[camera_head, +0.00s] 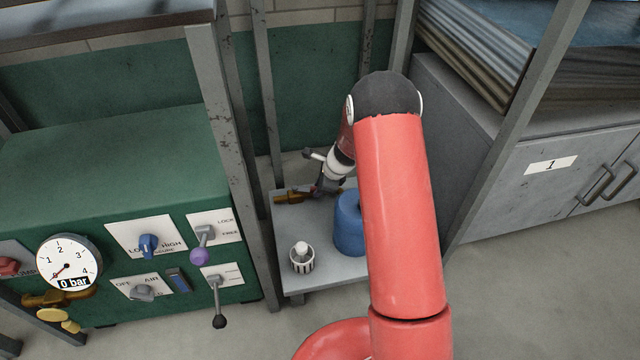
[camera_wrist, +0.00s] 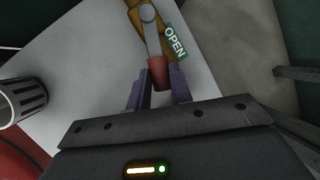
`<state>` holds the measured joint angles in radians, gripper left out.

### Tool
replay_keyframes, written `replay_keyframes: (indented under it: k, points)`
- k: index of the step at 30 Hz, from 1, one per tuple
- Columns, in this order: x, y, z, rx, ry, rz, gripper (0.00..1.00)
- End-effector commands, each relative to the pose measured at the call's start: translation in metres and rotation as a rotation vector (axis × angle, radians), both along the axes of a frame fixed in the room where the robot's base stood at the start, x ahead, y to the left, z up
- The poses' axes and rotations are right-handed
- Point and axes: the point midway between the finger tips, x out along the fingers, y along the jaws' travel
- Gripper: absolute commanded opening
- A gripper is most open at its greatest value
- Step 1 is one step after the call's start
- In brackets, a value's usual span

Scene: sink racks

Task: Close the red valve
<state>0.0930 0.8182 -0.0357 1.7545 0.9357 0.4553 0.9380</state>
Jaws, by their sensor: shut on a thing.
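The red valve has a brass body (camera_wrist: 137,17), a grey metal lever (camera_wrist: 152,38) and a red grip (camera_wrist: 158,72) at the lever's end. A green tag (camera_wrist: 175,42) reading OPEN is beside the lever. The lever runs roughly along the brass body. My gripper (camera_wrist: 158,78) is shut on the red grip, with one purple-grey finger on each side. In the head view, the brass body (camera_head: 292,195) is at the back left of a small grey bench, and my gripper (camera_head: 324,186) reaches it from the right. The red grip is hidden there.
The grey bench (camera_head: 318,271) also holds a blue cylinder (camera_head: 348,228) and a white-and-black striped holder (camera_head: 302,262). A green control panel (camera_head: 110,243) with a gauge (camera_head: 67,262) reading 0 bar stands left. Rack posts (camera_head: 240,165) flank the bench. A grey cabinet (camera_head: 540,195) stands right.

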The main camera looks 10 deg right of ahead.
Motion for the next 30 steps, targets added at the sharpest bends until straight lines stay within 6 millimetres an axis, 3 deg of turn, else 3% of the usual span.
replay_keyframes:
  k: [14, 30]
  points:
    - [-0.023, 0.017, 0.000, -0.002, 0.002, -0.450, 0.00]
    - [-0.039, 0.051, 0.002, -0.002, 0.002, -0.947, 0.00]
